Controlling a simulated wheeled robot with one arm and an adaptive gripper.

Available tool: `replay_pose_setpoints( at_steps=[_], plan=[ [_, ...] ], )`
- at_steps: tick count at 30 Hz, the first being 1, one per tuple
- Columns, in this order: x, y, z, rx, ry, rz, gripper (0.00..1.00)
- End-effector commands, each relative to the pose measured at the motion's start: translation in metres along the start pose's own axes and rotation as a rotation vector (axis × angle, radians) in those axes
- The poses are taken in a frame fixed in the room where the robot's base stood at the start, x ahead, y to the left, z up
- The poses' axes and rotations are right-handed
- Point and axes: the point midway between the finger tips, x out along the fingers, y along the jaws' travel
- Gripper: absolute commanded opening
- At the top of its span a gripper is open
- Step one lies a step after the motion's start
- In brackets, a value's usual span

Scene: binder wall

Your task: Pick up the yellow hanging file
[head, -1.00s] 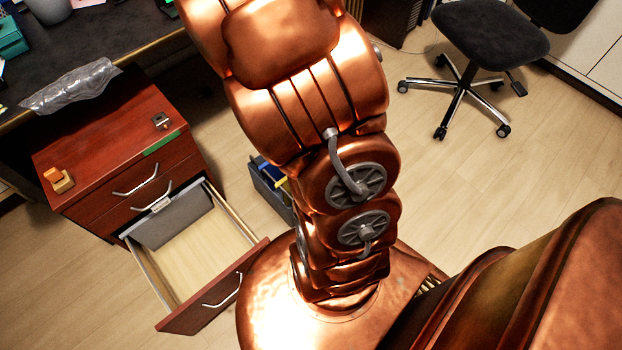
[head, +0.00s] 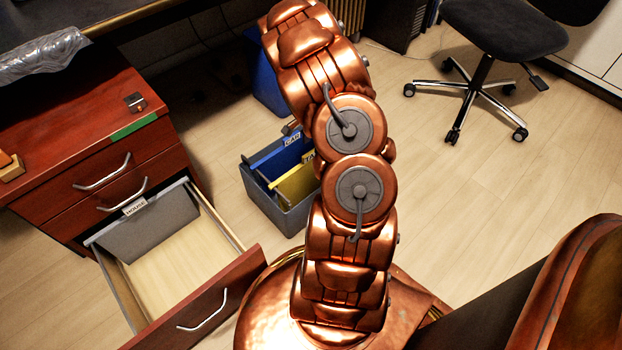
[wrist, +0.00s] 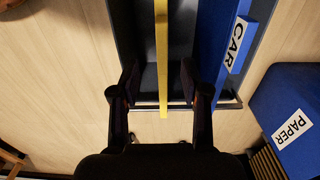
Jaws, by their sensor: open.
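The yellow hanging file (head: 296,182) hangs in a grey file box (head: 286,219) on the floor, in front of a blue file (head: 277,158) labelled CAR. My arm hides part of the box in the head view. In the wrist view the yellow file (wrist: 162,62) is seen edge-on as a thin strip, with the blue CAR file (wrist: 228,50) to its right. My gripper (wrist: 161,88) is open above the box, with one finger on each side of the yellow strip. Whether either finger touches the file cannot be told.
A blue bin (wrist: 296,118) labelled PAPER stands beside the box. A red-brown cabinet (head: 90,130) at left has its bottom drawer (head: 190,262) open, with a grey file (head: 148,224) in it. A wheeled chair (head: 505,45) is at upper right. Floor between is clear.

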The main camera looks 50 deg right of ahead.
Motion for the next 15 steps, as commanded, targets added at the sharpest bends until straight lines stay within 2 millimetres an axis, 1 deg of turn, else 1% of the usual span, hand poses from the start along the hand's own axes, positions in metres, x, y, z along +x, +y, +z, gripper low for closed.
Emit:
replay_pose_setpoints(
  at_steps=[1,7,13,15],
  plan=[
    [0.007,0.0,-0.001,0.006,-0.001,0.0,0.46],
    [0.026,0.0,-0.001,0.009,-0.004,0.0,0.46],
    [0.038,0.0,0.0,0.009,-0.002,-0.001,0.46],
    [0.045,-0.001,0.001,0.008,-0.002,0.0,0.46]
  ],
)
